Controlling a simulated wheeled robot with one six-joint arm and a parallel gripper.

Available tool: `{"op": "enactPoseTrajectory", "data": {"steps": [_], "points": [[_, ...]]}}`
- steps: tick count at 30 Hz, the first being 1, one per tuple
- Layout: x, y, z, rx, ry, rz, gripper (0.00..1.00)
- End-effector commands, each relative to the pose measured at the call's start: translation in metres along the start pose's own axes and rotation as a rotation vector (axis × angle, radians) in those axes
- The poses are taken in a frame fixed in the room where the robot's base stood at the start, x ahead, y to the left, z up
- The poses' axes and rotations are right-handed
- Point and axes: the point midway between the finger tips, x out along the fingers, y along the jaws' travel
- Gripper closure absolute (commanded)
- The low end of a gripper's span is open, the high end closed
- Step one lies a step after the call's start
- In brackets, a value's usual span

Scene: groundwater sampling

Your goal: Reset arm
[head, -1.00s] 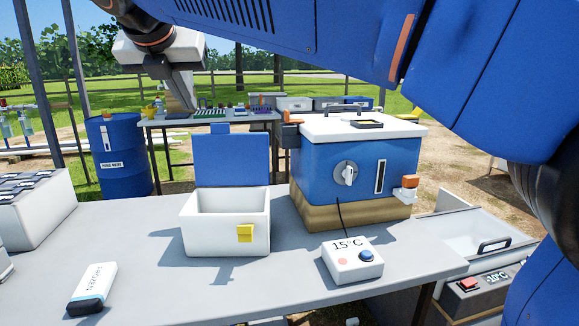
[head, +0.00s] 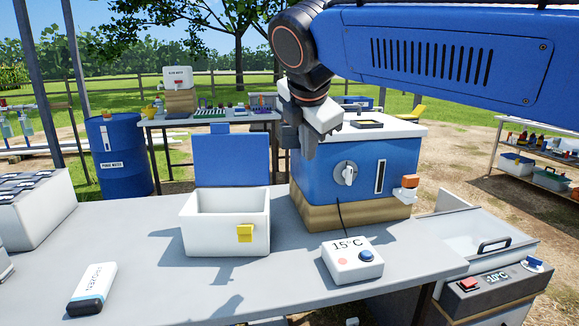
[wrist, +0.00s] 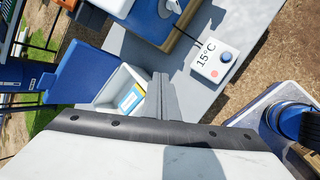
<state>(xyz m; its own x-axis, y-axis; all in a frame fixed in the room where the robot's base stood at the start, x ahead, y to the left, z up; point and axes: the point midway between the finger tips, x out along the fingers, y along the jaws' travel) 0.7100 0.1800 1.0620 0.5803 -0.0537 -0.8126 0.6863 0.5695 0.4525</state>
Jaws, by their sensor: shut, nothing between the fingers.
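My gripper (head: 309,152) hangs from my arm in the head view, fingers pointing down, in front of the left part of a blue chest with a white lid (head: 404,128). In the wrist view my gripper's fingers (wrist: 162,82) lie together with nothing between them. The fingers appear clear of the chest and the table. The gripper hides part of the chest's left edge.
An open white box (head: 225,222) with a raised blue lid stands on the grey table (head: 140,225). A white "FROZEN" pack (head: 92,288) lies front left. A controller reading 15°C (head: 352,262) sits right. A "-10°C" unit (head: 490,280) stands beyond the table's right end.

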Motion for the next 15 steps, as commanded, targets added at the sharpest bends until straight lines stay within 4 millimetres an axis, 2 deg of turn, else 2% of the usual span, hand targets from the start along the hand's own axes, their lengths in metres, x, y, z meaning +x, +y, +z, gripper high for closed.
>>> {"op": "enactPoseTrajectory", "data": {"steps": [1,6,10,15], "points": [[0.008,-0.023,0.013,0.094,0.004,-0.017,1.00],[0.032,-0.096,0.039,0.433,0.017,-0.071,1.00],[0.049,-0.153,0.049,0.700,0.020,-0.111,1.00],[0.070,-0.228,0.052,1.057,0.015,-0.158,1.00]]}}
